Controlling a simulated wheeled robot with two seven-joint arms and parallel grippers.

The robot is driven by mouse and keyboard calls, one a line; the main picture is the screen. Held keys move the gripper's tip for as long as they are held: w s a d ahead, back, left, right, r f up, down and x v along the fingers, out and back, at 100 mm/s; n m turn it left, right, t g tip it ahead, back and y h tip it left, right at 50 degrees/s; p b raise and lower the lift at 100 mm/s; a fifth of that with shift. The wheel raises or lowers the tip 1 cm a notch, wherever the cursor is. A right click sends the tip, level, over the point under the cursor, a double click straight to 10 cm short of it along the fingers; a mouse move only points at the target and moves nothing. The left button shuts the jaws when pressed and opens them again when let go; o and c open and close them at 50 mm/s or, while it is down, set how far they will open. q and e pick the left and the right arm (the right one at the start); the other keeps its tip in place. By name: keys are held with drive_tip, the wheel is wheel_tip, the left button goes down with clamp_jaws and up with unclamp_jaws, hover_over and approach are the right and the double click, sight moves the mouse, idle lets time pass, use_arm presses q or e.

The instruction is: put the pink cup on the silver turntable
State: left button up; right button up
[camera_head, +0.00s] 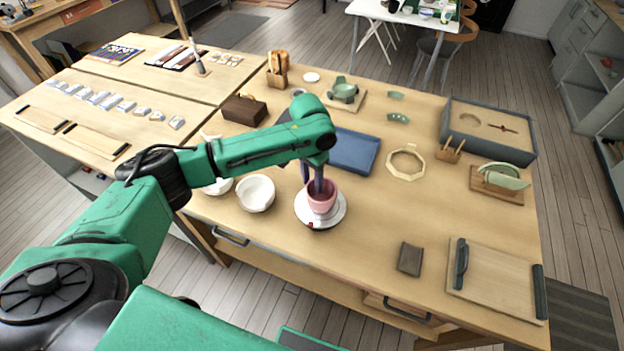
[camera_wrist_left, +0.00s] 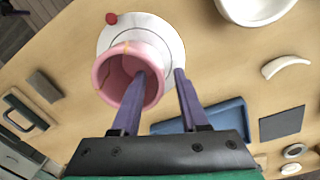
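The pink cup (camera_head: 321,203) appears upright on the silver turntable (camera_head: 338,215), a pale round disc with a small red mark at its front edge. The wrist view shows the cup (camera_wrist_left: 103,75) with its open mouth toward the camera and a gold seam on its rim, and the turntable (camera_wrist_left: 172,38) behind it. My left gripper (camera_head: 318,183) reaches down at the cup. Its fingers (camera_wrist_left: 160,72) are apart, one inside the cup's mouth and one outside, with the cup wall between them and room around it. My right gripper is not in view.
White bowls (camera_head: 256,194) stand just left of the turntable. A blue tray (camera_head: 355,150) lies behind it, and an octagonal wooden ring (camera_head: 405,163) is to the right. A dark block (camera_head: 410,259) and a wooden board (camera_head: 495,280) lie front right. The table between is clear.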

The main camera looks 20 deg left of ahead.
use_arm(q)
drive_tip(key=shift+r, duration=0.3)
wheel_tip(320, 180, up, 12)
drive_tip(key=b, duration=0.2)
drive_tip(key=shift+w+a+f, duration=0.15)
drive_tip(key=shift+w+a, duration=0.05)
drive_tip(key=shift+a, duration=0.1)
